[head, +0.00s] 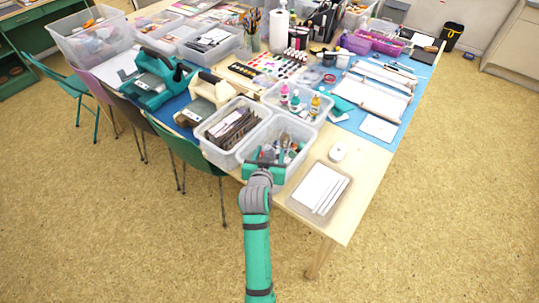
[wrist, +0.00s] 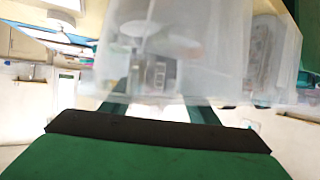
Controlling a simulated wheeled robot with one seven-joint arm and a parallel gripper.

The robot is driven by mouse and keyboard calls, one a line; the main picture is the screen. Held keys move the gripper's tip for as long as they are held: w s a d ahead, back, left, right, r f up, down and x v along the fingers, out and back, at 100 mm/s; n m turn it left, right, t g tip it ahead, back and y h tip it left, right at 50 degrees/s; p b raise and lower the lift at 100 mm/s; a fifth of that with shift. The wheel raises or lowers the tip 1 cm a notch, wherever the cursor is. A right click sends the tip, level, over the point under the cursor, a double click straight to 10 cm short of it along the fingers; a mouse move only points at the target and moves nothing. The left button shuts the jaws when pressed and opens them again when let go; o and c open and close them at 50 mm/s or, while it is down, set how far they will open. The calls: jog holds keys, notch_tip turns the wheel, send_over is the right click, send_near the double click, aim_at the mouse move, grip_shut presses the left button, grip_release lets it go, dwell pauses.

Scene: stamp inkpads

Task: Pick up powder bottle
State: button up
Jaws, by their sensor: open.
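Small bottles stand in a clear tray (head: 270,97) on the table in the head view: a pink one (head: 284,95), a teal-labelled one (head: 295,103) and a yellow one (head: 315,106). I cannot tell for sure which is the powder bottle. My gripper (head: 266,164) is at the near side of the clear bin of tools, nearer to me than the bottles and apart from them. In the wrist view my gripper (wrist: 158,108) is open, with green fingers apart and no bottle between them. A translucent bin wall (wrist: 215,50) fills much of that view.
A flat tray with white sheets (head: 338,200) and a small white round object (head: 338,152) lie to the right. Chairs (head: 200,157) line the left side.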

jog(key=c, duration=1.1)
jog(key=shift+c, duration=0.2)
jog(key=shift+r, duration=0.15)
